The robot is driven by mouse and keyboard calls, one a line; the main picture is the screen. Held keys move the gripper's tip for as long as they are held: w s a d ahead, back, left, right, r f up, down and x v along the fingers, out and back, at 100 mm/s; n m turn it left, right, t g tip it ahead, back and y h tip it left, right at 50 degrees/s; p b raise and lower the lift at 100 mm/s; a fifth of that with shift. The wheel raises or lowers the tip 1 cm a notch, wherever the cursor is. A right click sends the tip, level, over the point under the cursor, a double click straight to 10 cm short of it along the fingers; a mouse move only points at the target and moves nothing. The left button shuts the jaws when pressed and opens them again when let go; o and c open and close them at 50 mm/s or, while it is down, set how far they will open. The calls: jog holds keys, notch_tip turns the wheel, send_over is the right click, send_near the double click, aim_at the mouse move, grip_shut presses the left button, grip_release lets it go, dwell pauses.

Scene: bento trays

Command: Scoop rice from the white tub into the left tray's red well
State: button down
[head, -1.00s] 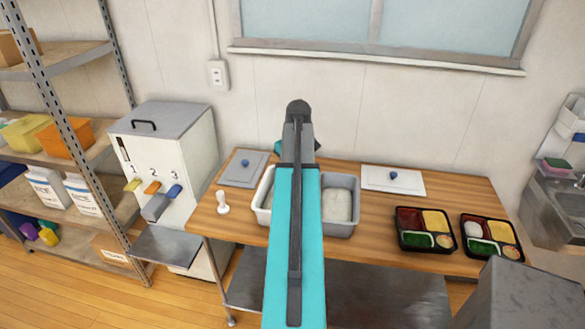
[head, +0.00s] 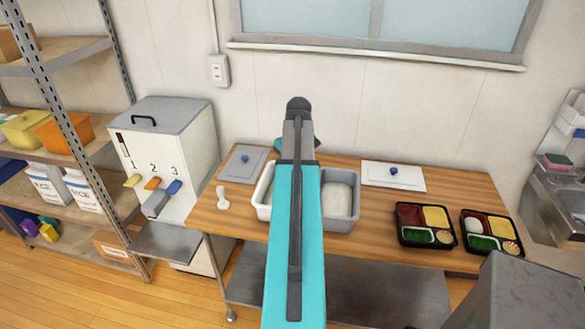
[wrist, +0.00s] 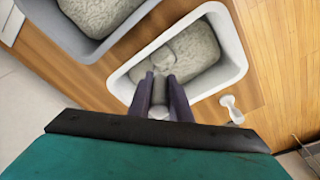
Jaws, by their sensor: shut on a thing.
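The white tub (wrist: 119,80), full of pale rice (wrist: 185,58), lies just beyond my gripper in the wrist view. In the head view my arm covers most of the white tub (head: 262,203). My gripper (wrist: 160,84) is shut on a grey handle-like piece (wrist: 159,92), probably a scoop's handle, over the tub's near side. I cannot tell how deep its far end sits in the rice. The left tray (head: 428,247) is black; its red well (head: 409,216) looks bare, beside yellow, green and small round fillings.
A grey tub (head: 341,227) with rice stands right of the white tub. The right tray (head: 493,254) has a white lump (head: 473,227) in its red well. A small white object (head: 222,198), a grey lid (head: 243,167) and a white lid (head: 393,177) lie on the counter.

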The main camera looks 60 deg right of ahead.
jog(key=shift+r, duration=0.1)
dwell(0.3)
jog(key=shift+r+p, duration=3.3)
jog(key=shift+r, duration=2)
